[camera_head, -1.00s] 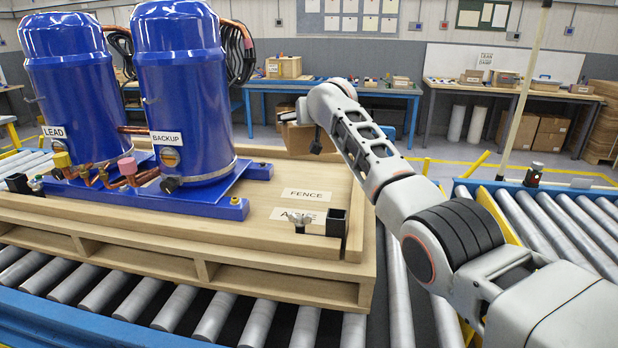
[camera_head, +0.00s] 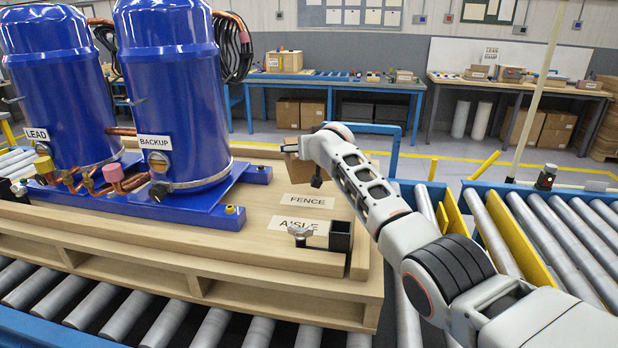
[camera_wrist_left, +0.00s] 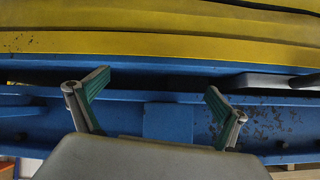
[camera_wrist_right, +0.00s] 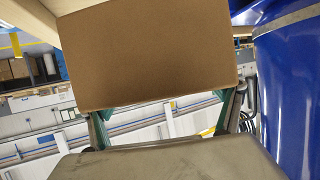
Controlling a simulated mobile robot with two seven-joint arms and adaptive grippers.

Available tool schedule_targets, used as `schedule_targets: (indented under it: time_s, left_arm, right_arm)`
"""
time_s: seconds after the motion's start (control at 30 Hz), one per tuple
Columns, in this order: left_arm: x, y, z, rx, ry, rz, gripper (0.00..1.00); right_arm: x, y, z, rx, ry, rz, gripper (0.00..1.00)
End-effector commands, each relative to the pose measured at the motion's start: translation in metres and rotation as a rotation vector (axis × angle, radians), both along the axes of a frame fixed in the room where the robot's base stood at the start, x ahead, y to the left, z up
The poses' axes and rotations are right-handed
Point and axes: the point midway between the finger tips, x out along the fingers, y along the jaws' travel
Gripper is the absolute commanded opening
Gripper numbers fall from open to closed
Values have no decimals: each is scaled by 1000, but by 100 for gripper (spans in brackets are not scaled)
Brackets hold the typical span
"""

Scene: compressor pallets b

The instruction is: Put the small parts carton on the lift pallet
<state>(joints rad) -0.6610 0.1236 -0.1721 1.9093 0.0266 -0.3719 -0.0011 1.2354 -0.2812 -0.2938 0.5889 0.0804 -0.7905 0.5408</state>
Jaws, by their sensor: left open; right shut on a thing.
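The small parts carton (camera_wrist_right: 155,50) is a plain brown box. In the right wrist view it sits between the fingers of my right gripper (camera_wrist_right: 165,112), which is shut on it. In the head view the carton (camera_head: 302,170) shows in part behind my right arm, over the far right part of the wooden pallet (camera_head: 200,268); I cannot tell if it touches the boards. The pallet carries two blue compressors, labelled LEAD and BACKUP, and FENCE and AISLE labels. My left gripper (camera_wrist_left: 155,108) is open and empty in the left wrist view, facing blue and yellow metalwork.
The BACKUP compressor (camera_head: 172,90) stands left of the carton. A black bracket (camera_head: 341,236) and a metal clamp (camera_head: 300,232) stand at the pallet's near right corner. A roller conveyor (camera_head: 560,230) with yellow rails lies at right. Workbenches line the back wall.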

Motion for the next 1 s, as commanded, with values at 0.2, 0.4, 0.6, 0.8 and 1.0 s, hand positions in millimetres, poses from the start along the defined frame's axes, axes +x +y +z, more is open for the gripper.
schedule_targets:
  time_s: [0.2,0.4,0.6,0.8,1.0]
  left_arm:
    - [1,2,0,4,-2,-2,100]
    - [7,0,1,1,-14,-3,100]
    - [11,-6,7,-9,-27,-7,100]
    - [9,-5,8,-9,-19,0,100]
    - [5,-4,4,-11,-9,7,100]
  right_arm:
    - [0,1,-34,1,-8,2,36]
    - [1,2,-48,2,-9,2,36]
    - [0,1,-70,0,-5,2,36]
    - [1,1,-87,0,-8,3,36]
    - [1,2,-90,3,-9,3,36]
